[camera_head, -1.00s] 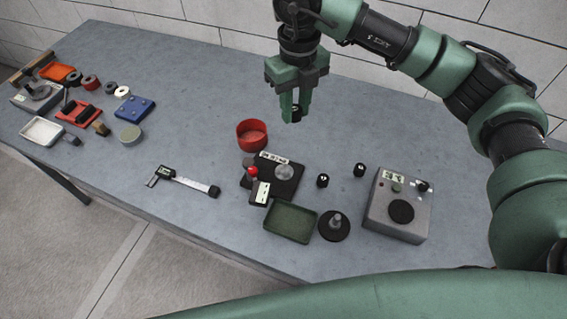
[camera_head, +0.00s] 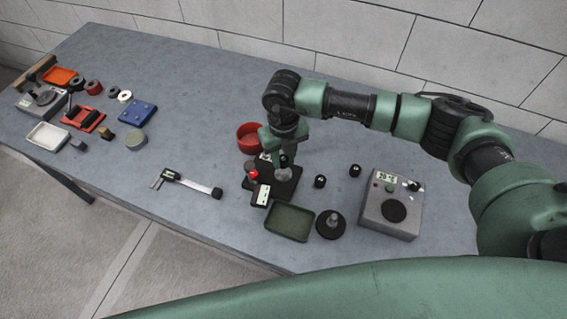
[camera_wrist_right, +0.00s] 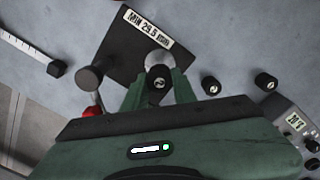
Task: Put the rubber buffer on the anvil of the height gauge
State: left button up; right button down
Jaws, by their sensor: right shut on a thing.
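My right gripper (camera_head: 283,162) points down over the height gauge (camera_head: 287,190), a black plate with a red knob (camera_head: 253,174) and a small display. In the right wrist view the gripper (camera_wrist_right: 159,90) is shut on a black rubber buffer (camera_wrist_right: 158,86) with a pale mark on top. The grey round anvil (camera_wrist_right: 160,60) shows just beyond the buffer, partly hidden by it and the fingers. I cannot tell whether the buffer touches the anvil. My left gripper is not in view.
Two more black buffers (camera_head: 320,181) (camera_head: 355,170) stand right of the gauge. A red bowl (camera_head: 248,135) is behind it, a green tray (camera_head: 290,222) and a black disc with a post (camera_head: 331,225) in front. A grey instrument (camera_head: 392,208) stands right, a caliper (camera_head: 188,184) left.

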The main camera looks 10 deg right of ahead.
aim_at(284, 167)
notch_tip(284, 167, down, 4)
jog(key=shift+f+p, duration=0.1)
jog(key=shift+p, duration=0.35)
jog(key=shift+f, duration=0.15)
jog(key=shift+f, duration=0.1)
jog(key=shift+f+b, duration=0.15)
jog(key=shift+b, duration=0.15)
jog(key=c, duration=1.1)
grip_release()
jog(key=shift+c, duration=0.2)
